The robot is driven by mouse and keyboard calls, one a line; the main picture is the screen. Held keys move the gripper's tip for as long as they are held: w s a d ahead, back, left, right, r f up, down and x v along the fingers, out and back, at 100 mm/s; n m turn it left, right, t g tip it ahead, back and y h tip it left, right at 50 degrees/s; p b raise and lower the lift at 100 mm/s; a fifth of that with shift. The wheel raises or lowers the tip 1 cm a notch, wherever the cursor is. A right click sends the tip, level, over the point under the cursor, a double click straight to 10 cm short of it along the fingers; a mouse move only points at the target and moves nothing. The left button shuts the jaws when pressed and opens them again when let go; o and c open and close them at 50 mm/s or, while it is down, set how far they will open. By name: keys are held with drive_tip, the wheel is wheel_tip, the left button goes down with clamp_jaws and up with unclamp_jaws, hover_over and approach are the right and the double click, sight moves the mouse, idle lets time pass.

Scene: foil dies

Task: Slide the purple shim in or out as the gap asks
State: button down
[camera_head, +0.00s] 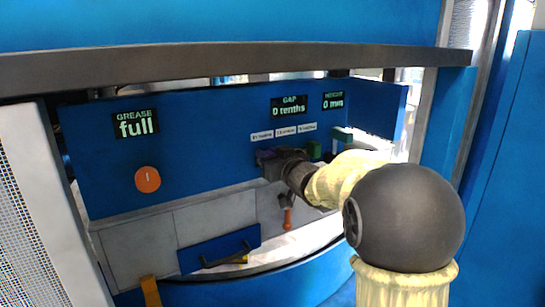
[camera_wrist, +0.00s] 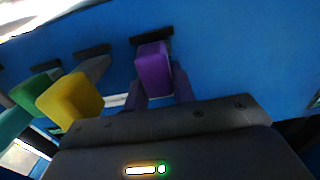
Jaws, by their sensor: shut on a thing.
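The purple shim (camera_wrist: 153,68) stands out from a dark slot in the blue panel (camera_wrist: 235,50) in the wrist view. My gripper (camera_wrist: 160,86) is shut on it, with one finger on each side. In the head view my gripper (camera_head: 268,162) reaches the panel below the gap display (camera_head: 289,106), which reads "0 tenths". The shim is hard to make out there, mostly hidden by the gripper. How deep it sits in its slot cannot be told.
Left of the shim in the wrist view are a grey block (camera_wrist: 95,68), a yellow block (camera_wrist: 70,100), a green block (camera_wrist: 35,88) and a teal one (camera_wrist: 14,122). Other displays read grease "full" (camera_head: 136,124) and height "0 mm" (camera_head: 333,100). A red-handled lever (camera_head: 287,219) hangs below my gripper.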

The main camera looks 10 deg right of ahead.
drive_tip(key=shift+r, duration=0.1)
drive_tip(key=c, duration=1.3)
unclamp_jaws()
drive_tip(key=shift+w, duration=0.1)
drive_tip(key=shift+o, duration=0.7)
drive_tip(key=shift+w, duration=0.1)
drive_tip(key=b+v, duration=0.5)
drive_tip(key=v, duration=1.2)
drive_tip(key=shift+s, duration=0.25)
